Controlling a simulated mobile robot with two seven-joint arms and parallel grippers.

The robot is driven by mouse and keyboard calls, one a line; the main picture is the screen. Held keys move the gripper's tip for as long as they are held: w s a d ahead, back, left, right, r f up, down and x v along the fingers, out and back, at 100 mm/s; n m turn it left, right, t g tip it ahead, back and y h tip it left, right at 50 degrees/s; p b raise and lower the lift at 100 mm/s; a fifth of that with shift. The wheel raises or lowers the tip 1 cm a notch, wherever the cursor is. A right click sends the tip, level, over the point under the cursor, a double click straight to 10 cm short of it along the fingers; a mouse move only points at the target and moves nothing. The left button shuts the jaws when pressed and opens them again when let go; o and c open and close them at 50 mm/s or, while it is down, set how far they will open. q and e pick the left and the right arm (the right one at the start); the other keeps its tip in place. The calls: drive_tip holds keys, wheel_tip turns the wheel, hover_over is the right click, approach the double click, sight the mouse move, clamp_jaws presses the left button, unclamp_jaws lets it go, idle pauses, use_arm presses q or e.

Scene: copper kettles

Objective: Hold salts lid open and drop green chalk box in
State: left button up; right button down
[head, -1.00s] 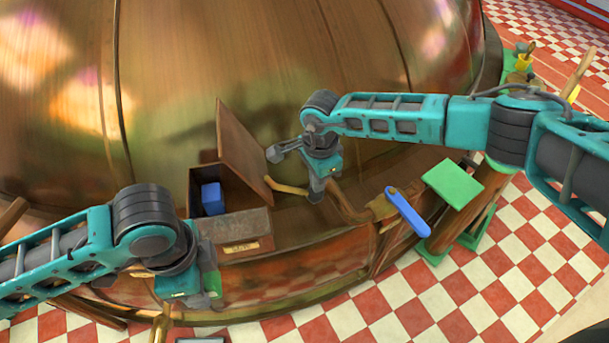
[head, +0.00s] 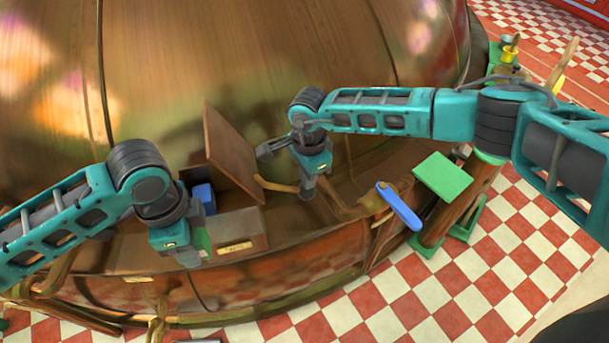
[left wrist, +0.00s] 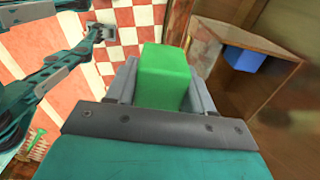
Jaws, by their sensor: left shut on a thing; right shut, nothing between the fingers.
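The salts box (head: 238,229) is a brown chest on the kettle's ledge. Its brown lid (head: 231,157) stands open, tilted. A blue block (head: 205,196) lies inside; the box's inside also shows at right in the left wrist view (left wrist: 275,62). My left gripper (head: 196,255) is shut on the green chalk box (left wrist: 164,75), beside the salts box's left front side; the arm hides part of the box. In the head view only a sliver of the green chalk box (head: 203,239) shows. My right gripper (head: 307,191) is shut and empty, right of the lid, near a curved tan handle (head: 275,186).
The big copper kettle (head: 250,60) rises behind the box. A blue paddle-like handle (head: 399,206) and a green plate (head: 443,177) on a wooden post stand to the right. A red and white checked floor (head: 480,265) lies below the ledge.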

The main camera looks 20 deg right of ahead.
use_arm(q)
drive_tip(key=w, duration=1.1)
drive_tip(key=shift+w, duration=0.4)
drive_tip(key=shift+f, duration=0.1)
drive_tip(key=o, duration=1.4)
drive_tip(key=shift+a, duration=0.1)
drive_tip(key=shift+c, duration=0.2)
drive_tip(key=shift+o, duration=0.3)
drive_tip(key=shift+o, duration=1)
drive_tip(key=shift+s, duration=0.1)
drive_tip(key=s+r, duration=0.3)
drive_tip(key=s, duration=1.7)
